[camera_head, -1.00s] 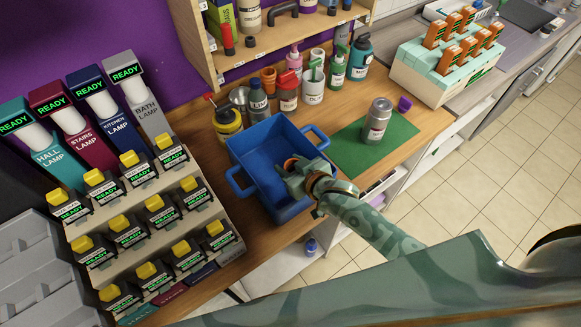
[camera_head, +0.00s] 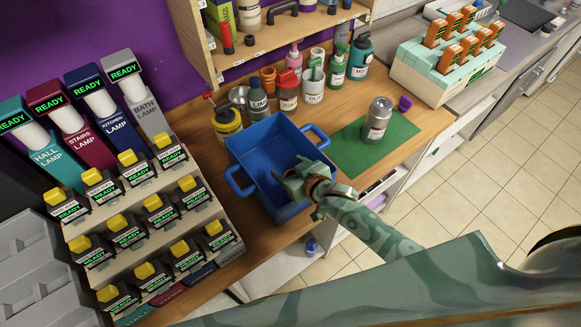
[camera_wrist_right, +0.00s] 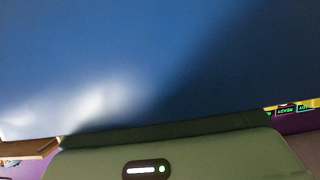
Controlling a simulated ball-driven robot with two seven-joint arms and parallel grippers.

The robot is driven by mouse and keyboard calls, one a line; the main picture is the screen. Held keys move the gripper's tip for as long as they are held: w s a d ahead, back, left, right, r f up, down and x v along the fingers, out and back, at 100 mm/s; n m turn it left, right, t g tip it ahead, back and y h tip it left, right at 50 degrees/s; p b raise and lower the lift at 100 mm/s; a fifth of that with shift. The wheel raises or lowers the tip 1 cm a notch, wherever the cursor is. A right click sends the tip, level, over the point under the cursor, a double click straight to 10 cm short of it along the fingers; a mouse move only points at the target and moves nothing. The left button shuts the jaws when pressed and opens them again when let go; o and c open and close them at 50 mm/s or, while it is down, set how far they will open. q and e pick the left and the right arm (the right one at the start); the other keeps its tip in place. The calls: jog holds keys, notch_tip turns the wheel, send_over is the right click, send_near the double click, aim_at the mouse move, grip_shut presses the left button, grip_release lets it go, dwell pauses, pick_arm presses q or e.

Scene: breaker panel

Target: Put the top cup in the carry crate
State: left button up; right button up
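The blue carry crate (camera_head: 239,150) stands on the wooden counter, its visible inside floor bare. My right gripper (camera_head: 292,178) is over the crate's right part, its fingers pointing left. No orange piece shows at its fingertips, and the finger gap is unclear. In the right wrist view a blue surface (camera_wrist_right: 130,60), likely the crate, fills most of the picture. The part of the crate under my gripper is hidden. An orange cup-like pot (camera_head: 268,78) stands at the back of the counter. My left gripper is out of view.
The breaker panel (camera_head: 215,225) is at left, the shelf (camera_head: 270,45) above.

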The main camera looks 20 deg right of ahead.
jog(key=shift+r, duration=0.25)
jog(key=shift+r+p, duration=0.45)
jog(key=shift+r, duration=0.15)
jog(key=p+v, duration=0.1)
jog(key=v, duration=1.1)
jog(key=s+d+f+g+h, duration=0.1)
jog(key=s+d+f+g, duration=0.15)
jog(key=f, duration=0.55)
jog(key=s+d+f+g+h, duration=0.15)
jog(key=s+f, duration=0.25)
jog(key=f, duration=0.4)
jog(key=s+d+f+g+h, duration=0.1)
jog(key=s+d+f, duration=0.25)
jog(key=f, duration=0.45)
jog(key=s+f+g, duration=0.2)
jog(key=s+f, duration=0.2)
jog(key=s, duration=0.3)
jog(key=s+f+g, duration=0.1)
jog(key=s+f, duration=0.3)
jog(key=s, duration=0.4)
jog(key=s+d+f+g, duration=0.1)
jog(key=s+f+g, duration=0.1)
jog(key=s+f, duration=0.2)
jog(key=s+h, duration=0.1)
jog(key=s, duration=0.2)
jog(key=shift+s+g, duration=0.25)
jog(key=shift+g, duration=0.05)
